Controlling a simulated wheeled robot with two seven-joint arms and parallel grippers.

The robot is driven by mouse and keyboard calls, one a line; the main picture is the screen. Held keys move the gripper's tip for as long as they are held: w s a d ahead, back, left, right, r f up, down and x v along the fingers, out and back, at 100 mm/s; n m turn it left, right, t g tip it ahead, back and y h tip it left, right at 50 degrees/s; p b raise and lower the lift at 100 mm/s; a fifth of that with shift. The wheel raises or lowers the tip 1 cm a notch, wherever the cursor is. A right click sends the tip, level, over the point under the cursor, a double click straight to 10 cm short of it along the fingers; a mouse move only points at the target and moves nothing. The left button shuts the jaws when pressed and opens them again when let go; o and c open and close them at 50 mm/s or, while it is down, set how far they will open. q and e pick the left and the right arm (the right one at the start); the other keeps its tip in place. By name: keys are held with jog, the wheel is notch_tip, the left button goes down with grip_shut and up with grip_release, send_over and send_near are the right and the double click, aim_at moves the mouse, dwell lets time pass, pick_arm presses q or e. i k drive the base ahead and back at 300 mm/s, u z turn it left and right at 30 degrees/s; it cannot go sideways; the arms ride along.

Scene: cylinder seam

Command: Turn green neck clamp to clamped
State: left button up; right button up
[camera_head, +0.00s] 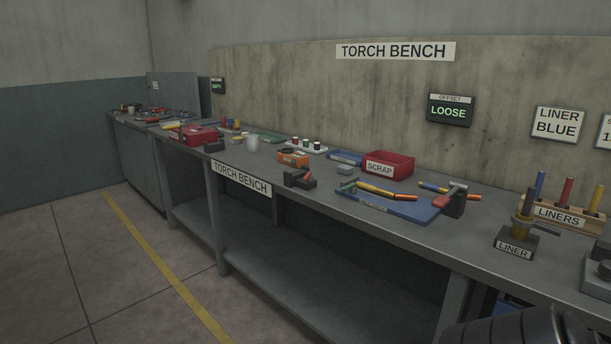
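A blue mat (400,212) lies on the torch bench with a bent yellow-and-orange torch neck (378,190) on it. A small green piece (348,184) sits at the left end of this neck; I cannot tell for sure whether it is the green neck clamp. The offset display (449,110) on the wall reads LOOSE. Neither of my grippers is in view; a dark rounded part of mine shows at the bottom right.
A red scrap bin (388,163) stands at the back. A liner holder (516,240) and a liner rack (560,214) are at the right. A dark fixture (300,179) sits at the bench's front edge. The floor (110,275) before the bench is clear.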

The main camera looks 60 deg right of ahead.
aim_at(353, 187)
jog(key=z, duration=0.3)
jog(key=i, duration=2.25)
jog(key=z, duration=0.8)
